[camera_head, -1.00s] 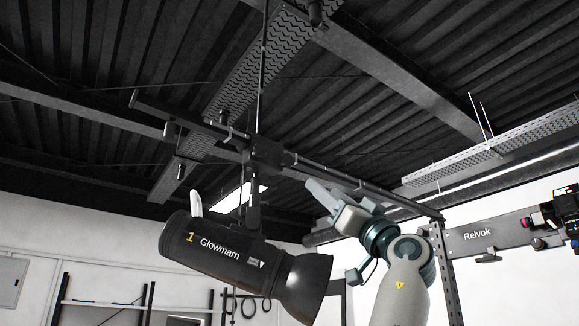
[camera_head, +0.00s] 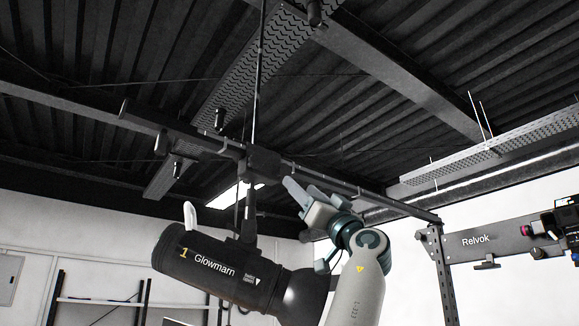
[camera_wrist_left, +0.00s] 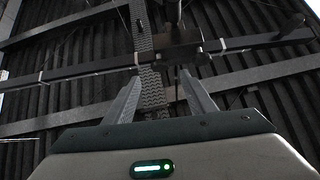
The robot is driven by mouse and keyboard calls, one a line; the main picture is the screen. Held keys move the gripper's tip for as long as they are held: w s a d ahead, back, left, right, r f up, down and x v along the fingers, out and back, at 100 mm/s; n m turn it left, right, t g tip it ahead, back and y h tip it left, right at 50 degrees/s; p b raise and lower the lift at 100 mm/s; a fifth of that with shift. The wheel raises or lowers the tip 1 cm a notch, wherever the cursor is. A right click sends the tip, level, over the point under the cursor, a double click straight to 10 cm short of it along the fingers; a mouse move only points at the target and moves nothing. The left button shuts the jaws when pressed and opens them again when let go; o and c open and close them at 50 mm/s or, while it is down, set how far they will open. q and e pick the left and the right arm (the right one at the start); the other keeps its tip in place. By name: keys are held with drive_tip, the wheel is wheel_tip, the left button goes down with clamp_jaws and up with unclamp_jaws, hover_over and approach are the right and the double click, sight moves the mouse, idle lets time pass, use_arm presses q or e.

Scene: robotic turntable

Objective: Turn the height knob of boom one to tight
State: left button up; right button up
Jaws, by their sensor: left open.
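Boom one (camera_head: 330,180) is a dark horizontal bar under the ceiling. A black clamp block (camera_head: 262,163) joins it to a thin vertical pole and to the lamp below. I cannot clearly pick out the height knob; it may be a small part at this block. The lamp (camera_head: 215,268), marked "1 Glowmarn", hangs under the block. My left gripper (camera_head: 288,184) points up and left, just below and right of the block, with no clear contact. In the left wrist view its two fingers (camera_wrist_left: 160,85) are apart and empty, with the block (camera_wrist_left: 180,48) beyond them. My right gripper is out of view.
A "Relvok" bar (camera_head: 475,240) on an upright post stands at the right, with a dark device (camera_head: 565,225) at its end. Shelving (camera_head: 100,300) is at the lower left. Ceiling beams and a perforated tray (camera_head: 262,55) run overhead.

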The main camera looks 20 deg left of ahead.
sight(286, 172)
use_arm(q)
drive_tip(key=p+x, duration=0.3)
drive_tip(key=x, duration=0.3)
drive_tip(key=shift+r+p, duration=0.3)
drive_tip(key=shift+p, duration=0.05)
drive_tip(key=shift+w+a+r+p, duration=0.3)
drive_tip(key=shift+a+r+p, duration=0.05)
drive_tip(key=shift+a+p, duration=0.1)
drive_tip(key=shift+c, duration=0.3)
drive_tip(key=c, duration=1)
